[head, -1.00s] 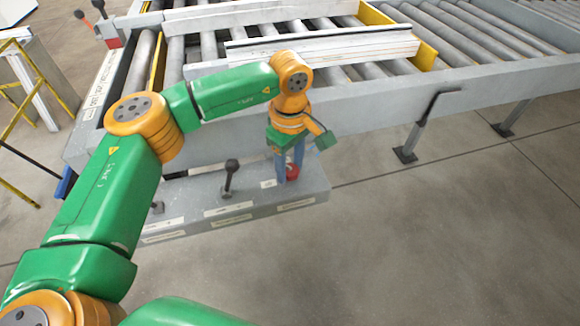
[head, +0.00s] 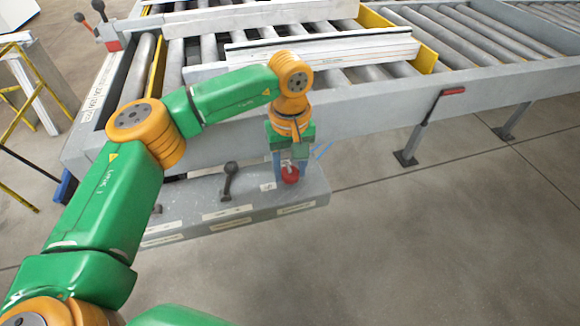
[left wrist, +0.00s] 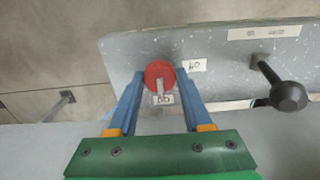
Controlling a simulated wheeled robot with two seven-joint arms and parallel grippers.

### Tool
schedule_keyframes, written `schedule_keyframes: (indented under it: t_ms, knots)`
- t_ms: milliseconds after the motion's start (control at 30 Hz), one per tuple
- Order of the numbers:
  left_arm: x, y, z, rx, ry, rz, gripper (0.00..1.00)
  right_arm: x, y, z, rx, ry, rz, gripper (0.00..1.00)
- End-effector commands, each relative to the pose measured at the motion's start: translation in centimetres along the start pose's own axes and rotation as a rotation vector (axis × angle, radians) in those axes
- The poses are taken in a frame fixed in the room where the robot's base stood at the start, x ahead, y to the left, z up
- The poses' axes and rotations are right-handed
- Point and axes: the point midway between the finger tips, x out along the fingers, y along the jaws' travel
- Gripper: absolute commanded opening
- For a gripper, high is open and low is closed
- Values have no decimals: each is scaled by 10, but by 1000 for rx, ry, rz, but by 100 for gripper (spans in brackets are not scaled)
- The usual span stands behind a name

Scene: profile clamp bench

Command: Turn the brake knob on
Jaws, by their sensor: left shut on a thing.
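The red brake knob (head: 290,176) sits near the right end of the grey control ledge. In the left wrist view the knob (left wrist: 160,75) is round with a pale pointer bar directed at the small label (left wrist: 163,99) below it. A second small label (left wrist: 194,65) is to its right; I cannot read either surely. My left gripper (head: 289,170) reaches down over the knob. In the left wrist view its blue fingers (left wrist: 160,76) are on both sides of the knob, shut on it. My right gripper is not in view.
A black-knobbed lever (head: 230,180) stands on the ledge left of the brake knob. It also shows in the left wrist view (left wrist: 285,92). Behind is the roller bench with white profiles (head: 330,48). A red-ended handle (head: 453,91) is at the bench's front.

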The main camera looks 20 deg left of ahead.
Motion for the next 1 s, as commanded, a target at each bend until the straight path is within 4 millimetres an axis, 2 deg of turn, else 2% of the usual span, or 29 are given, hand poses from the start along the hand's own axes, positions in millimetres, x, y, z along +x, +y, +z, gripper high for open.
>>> schedule_keyframes:
  t_ms: [400,433,500,533,833,1000]
  knots:
    - [-2,1,-1,6,4,4,0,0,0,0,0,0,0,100]
    - [-2,1,-1,5,4,4,58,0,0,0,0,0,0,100]
    - [-1,1,-1,5,3,3,76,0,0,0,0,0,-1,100]
    - [-1,0,-1,5,3,3,79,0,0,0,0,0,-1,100]
    - [-3,1,0,5,2,2,79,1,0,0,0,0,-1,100]
    - [-37,1,-1,4,6,5,79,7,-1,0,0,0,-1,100]
